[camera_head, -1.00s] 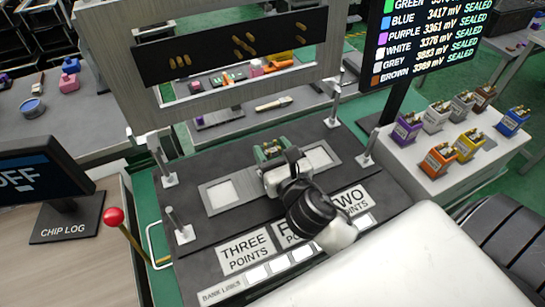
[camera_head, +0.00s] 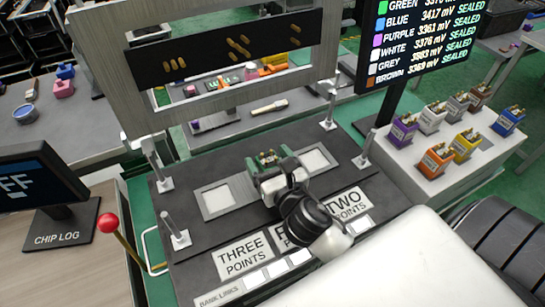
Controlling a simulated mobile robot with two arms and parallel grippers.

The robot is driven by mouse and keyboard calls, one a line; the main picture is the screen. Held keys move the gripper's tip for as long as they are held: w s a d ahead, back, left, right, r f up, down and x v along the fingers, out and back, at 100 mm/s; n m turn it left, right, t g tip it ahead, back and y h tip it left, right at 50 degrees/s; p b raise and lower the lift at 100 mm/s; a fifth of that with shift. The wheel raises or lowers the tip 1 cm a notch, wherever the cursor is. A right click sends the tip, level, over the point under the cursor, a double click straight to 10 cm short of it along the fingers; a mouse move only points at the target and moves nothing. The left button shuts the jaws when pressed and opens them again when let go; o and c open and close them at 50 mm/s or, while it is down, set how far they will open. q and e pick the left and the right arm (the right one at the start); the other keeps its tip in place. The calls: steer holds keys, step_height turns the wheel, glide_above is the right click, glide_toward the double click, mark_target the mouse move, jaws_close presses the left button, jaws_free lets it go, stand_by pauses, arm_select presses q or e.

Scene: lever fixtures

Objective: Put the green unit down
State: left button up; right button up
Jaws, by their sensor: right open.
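The green unit (camera_head: 267,158) is a small block with a green body and brass-coloured terminals on top. It stands at the middle of the grey plate on the dark fixture (camera_head: 205,240), between two pale square windows. My right gripper (camera_head: 270,163) is open at the unit, with one finger at each side of it. The white gripper body hides the unit's near face and lower part, so I cannot tell whether its base is fully seated or whether the fingers touch it. My left gripper is out of view.
An upright frame with a dark contact panel (camera_head: 235,45) stands behind the unit. Short metal posts (camera_head: 175,230) rise around the fixture. A red-knobbed lever (camera_head: 108,223) is at left. Several coloured units, including an orange one (camera_head: 435,161), stand on the right-hand table.

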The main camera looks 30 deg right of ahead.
steer(key=s, duration=0.3)
steer(key=s+b, duration=0.1)
steer(key=s, duration=0.3)
steer(key=s+b, duration=0.1)
steer(key=s, duration=0.2)
steer(key=shift+s+a, duration=0.25)
steer(key=shift+a, duration=0.05)
steer(key=shift+s+r+b, duration=0.15)
steer(key=shift+s+b, duration=0.2)
steer(key=shift+s, duration=0.4)
